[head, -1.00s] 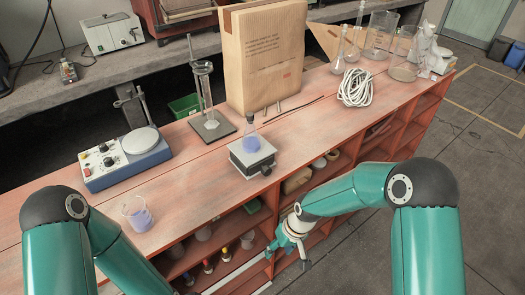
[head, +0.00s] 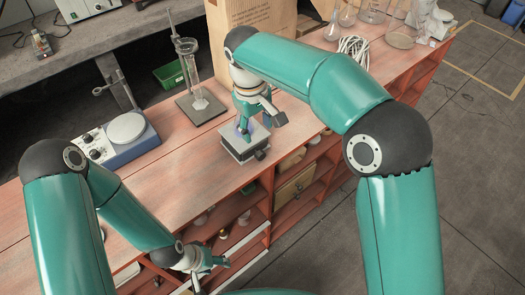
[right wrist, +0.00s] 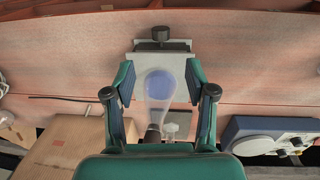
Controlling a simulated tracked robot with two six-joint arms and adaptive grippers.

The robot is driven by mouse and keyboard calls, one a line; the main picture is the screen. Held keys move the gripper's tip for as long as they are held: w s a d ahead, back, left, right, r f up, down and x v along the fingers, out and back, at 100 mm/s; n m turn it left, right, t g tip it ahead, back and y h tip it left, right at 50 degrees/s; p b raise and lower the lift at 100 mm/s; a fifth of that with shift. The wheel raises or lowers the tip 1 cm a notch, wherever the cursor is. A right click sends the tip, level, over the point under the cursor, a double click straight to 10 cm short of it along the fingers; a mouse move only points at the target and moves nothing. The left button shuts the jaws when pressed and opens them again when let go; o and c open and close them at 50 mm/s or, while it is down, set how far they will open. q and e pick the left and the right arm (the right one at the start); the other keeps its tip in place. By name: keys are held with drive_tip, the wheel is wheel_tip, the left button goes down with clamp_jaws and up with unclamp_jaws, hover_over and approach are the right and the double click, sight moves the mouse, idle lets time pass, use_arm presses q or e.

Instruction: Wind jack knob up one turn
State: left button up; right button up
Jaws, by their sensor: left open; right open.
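The lab jack (head: 240,150) is a grey block on the red bench, with a dark knob (head: 260,154) on its front right side. In the right wrist view, the knob (right wrist: 160,34) sticks out at the far side of the pale jack plate (right wrist: 147,63). A flask of blue liquid (right wrist: 160,88) stands on the jack. My right gripper (right wrist: 160,92) is open, with one finger on each side of the flask and a visible gap on both sides. My left gripper (head: 208,276) is open and empty, low at the bench's front.
A hotplate (head: 125,128) stands on the left and a cylinder on a dark stand (head: 205,108) behind the jack. Bare bench lies left of the jack.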

sight(261, 153)
drive_tip(key=f, duration=0.4)
drive_tip(key=f+p, duration=0.1)
drive_tip(key=f, duration=0.2)
drive_tip(key=d+f, duration=0.1)
drive_tip(key=f, duration=0.3)
drive_tip(key=shift+w+f, duration=0.3)
drive_tip(key=shift+f, duration=0.05)
drive_tip(key=shift+a, duration=0.1)
drive_tip(key=c, duration=1.1)
drive_tip(key=shift+r+p, duration=0.1)
drive_tip(key=shift+p, duration=0.2)
clamp_jaws()
